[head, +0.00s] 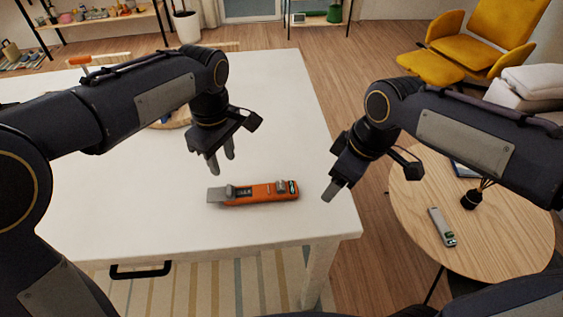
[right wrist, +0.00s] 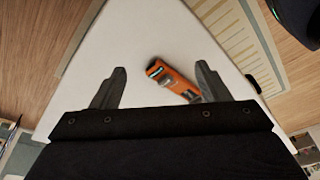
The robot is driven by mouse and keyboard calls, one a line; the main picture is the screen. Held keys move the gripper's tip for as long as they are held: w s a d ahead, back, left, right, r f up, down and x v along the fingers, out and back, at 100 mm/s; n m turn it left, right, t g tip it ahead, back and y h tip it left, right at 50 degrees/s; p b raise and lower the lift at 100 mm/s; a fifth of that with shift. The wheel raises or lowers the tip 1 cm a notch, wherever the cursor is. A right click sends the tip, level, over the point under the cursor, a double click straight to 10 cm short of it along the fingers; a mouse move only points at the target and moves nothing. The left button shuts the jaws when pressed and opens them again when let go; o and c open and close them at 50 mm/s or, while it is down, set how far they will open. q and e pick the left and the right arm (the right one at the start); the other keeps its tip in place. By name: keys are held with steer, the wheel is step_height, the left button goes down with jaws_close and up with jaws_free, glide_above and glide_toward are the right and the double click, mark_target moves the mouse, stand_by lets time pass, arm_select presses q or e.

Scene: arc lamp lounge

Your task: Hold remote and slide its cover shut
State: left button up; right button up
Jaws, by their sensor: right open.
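An orange remote (head: 260,194) lies on the white table (head: 285,120) near its front right corner. A flat grey piece, which looks like its cover (head: 215,195), sticks out at the remote's left end, with dark parts beside it. My left gripper (head: 222,162) is above and behind the remote's left part, fingers apart, empty. My right gripper (head: 335,190) is to the right of the remote, apart from it, by the table's right edge.
A round wooden table (head: 415,205) on the right holds a grey device (head: 441,227) and a small dark vase (head: 471,199). A round wooden item (head: 170,123) is partly hidden behind my left arm. A yellow armchair (head: 490,40) stands at the back right. The table around the remote is clear.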

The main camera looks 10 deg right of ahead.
mark_target(282, 185)
steer(key=w+a+f+n, duration=0.1)
steer(key=w+a+n, duration=0.1)
steer(key=a, duration=0.1)
steer(key=w+a+f+n+g+h, duration=0.1)
steer(key=w+a+f+n, duration=0.1)
steer(key=w+a+n, duration=0.1)
steer(key=w+a+f+n+h, duration=0.1)
steer(key=w+a+n, duration=0.2)
steer(key=a, duration=0.1)
steer(key=shift+w+f+g, duration=0.15)
steer(key=shift+w+g, duration=0.1)
steer(key=shift+g, duration=0.05)
steer(key=shift+a+f, duration=0.1)
steer(key=shift+f, duration=0.5)
step_height(282, 185, down, 7)
steer(key=shift+r, duration=0.1)
steer(key=c, duration=1.1)
steer(key=shift+c, duration=0.2)
